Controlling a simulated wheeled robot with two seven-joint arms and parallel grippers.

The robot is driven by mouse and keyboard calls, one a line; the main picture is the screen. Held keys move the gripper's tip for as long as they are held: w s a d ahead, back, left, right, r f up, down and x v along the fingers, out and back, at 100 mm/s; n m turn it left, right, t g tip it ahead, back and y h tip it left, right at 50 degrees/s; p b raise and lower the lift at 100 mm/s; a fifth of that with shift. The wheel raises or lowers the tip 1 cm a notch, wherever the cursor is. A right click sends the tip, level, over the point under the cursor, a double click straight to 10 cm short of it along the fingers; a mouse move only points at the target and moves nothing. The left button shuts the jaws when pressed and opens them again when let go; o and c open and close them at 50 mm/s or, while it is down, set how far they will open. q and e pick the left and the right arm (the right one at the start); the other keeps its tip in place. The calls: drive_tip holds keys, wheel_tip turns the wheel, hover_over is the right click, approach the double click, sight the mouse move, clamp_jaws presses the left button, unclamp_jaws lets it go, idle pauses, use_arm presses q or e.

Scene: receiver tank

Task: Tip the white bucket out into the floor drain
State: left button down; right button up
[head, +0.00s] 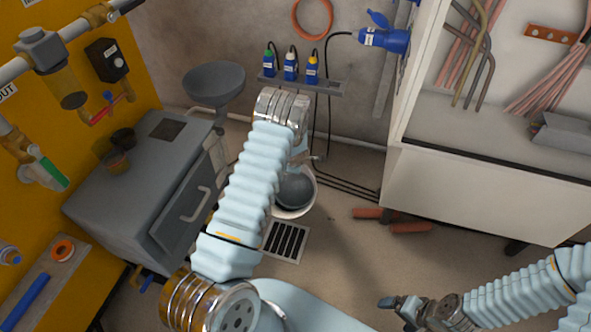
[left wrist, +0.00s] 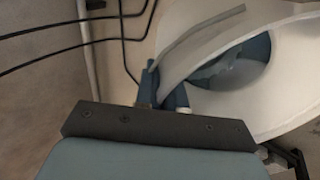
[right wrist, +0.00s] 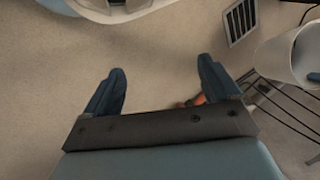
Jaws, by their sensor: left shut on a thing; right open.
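The white bucket (head: 294,213) is just behind the floor drain (head: 287,241) in the head view, its mouth facing up toward me; its inside looks dark grey. I cannot tell whether it touches the floor. In the left wrist view the bucket (left wrist: 290,95) fills the upper right, with its pale handle (left wrist: 200,40) across the mouth. My left gripper (left wrist: 165,88) is shut at the bucket's edge; my arm hides this grip in the head view. My right gripper (head: 392,303) is open and empty over bare floor, also in its wrist view (right wrist: 162,85). The drain grate (right wrist: 240,20) and bucket (right wrist: 300,55) show there too.
A grey cabinet (head: 135,190) stands left of the drain, with a grey funnel (head: 214,82) behind it. Black cables run along the back wall. Floor near the drain is clear.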

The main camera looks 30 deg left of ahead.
use_arm(q)
drive_tip(key=shift+s+r+b, duration=0.1)
drive_tip(key=shift+r+b, duration=0.1)
drive_tip(key=shift+b, duration=0.25)
drive_tip(key=shift+d+r, duration=0.1)
use_arm(e)
drive_tip(key=shift+d+f, duration=0.2)
drive_tip(key=shift+f, duration=0.4)
use_arm(q)
drive_tip(key=shift+t+b, duration=0.3)
drive_tip(key=shift+b, duration=0.2)
drive_tip(key=s+r+t+b, duration=0.1)
drive_tip(key=b, duration=0.2)
drive_tip(key=shift+d+r, duration=0.1)
drive_tip(key=shift+r, duration=0.1)
drive_tip(key=b, duration=0.1)
drive_tip(key=r+b, duration=0.1)
drive_tip(key=b, duration=0.1)
drive_tip(key=shift+s+d+t+y, duration=0.1)
drive_tip(key=shift+s+t+y, duration=0.2)
drive_tip(key=shift+t+y, duration=0.1)
drive_tip(key=shift+s+r+b, duration=0.1)
drive_tip(key=shift+r+b, duration=0.3)
drive_tip(key=shift+r, duration=0.05)
use_arm(e)
wheel_tip(320, 180, down, 8)
drive_tip(key=d, duration=0.1)
drive_tip(key=shift+w+d, duration=0.35)
drive_tip(key=shift+w, duration=0.1)
